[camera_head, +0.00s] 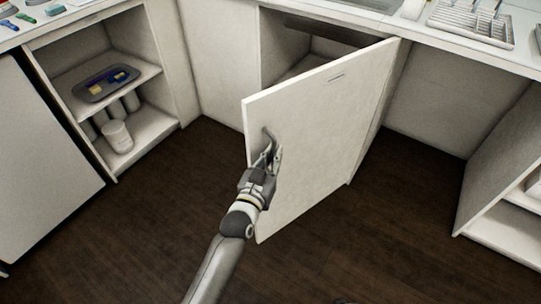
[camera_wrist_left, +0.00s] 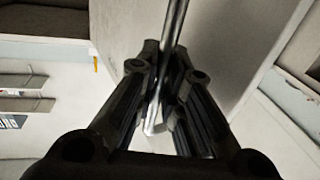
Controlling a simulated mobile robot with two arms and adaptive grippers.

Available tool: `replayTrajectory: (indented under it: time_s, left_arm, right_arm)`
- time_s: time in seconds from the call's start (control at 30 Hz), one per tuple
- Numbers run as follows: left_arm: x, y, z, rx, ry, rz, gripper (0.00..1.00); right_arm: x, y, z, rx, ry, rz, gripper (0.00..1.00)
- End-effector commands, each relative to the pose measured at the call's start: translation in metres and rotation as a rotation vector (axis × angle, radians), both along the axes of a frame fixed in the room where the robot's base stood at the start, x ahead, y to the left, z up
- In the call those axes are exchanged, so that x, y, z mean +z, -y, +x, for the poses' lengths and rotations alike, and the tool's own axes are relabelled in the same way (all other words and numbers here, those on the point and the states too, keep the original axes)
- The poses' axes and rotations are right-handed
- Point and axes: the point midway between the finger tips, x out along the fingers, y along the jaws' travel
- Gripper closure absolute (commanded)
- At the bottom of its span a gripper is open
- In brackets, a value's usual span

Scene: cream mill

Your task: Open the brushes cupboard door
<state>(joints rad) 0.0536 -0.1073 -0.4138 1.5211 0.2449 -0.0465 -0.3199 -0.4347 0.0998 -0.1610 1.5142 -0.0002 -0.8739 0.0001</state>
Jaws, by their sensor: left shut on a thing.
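The white cupboard door (camera_head: 320,140) stands partly open in the head view, swung out from the cupboard (camera_head: 280,48) with its hinge side at the right. A small label mark shows near its top, too small to read. A curved metal handle (camera_head: 268,138) is on the door near its left edge. My left gripper (camera_head: 271,158) is shut on the handle. In the left wrist view the fingers of my left gripper (camera_wrist_left: 168,110) close around the handle bar (camera_wrist_left: 176,40).
An open shelf unit at the left holds a grey tray (camera_head: 105,84) and white containers (camera_head: 118,136). A dish rack (camera_head: 470,22) stands on the counter at top right. The dark wooden floor (camera_head: 370,235) in front of the door is clear.

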Motion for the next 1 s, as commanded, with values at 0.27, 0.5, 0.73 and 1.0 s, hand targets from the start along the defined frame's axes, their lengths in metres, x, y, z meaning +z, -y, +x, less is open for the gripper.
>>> replayTrajectory:
  time_s: [0.27,0.5,0.73,1.0]
  left_arm:
    - [0.002,0.001,0.0,-0.001,0.007,0.003,1.0]
    - [0.002,0.001,0.0,-0.001,0.005,0.001,0.71]
    - [0.001,0.001,0.0,0.0,0.002,0.0,0.68]
    - [0.0,-0.005,-0.01,0.0,0.001,0.0,0.68]
  right_arm:
    - [0.0,0.0,0.0,0.0,0.001,0.0,0.6]
    - [0.0,0.0,0.0,0.0,0.001,0.0,0.6]
    - [0.0,0.0,0.0,0.0,0.0,0.0,0.6]
    - [0.0,-0.002,0.0,0.001,-0.001,0.003,0.6]
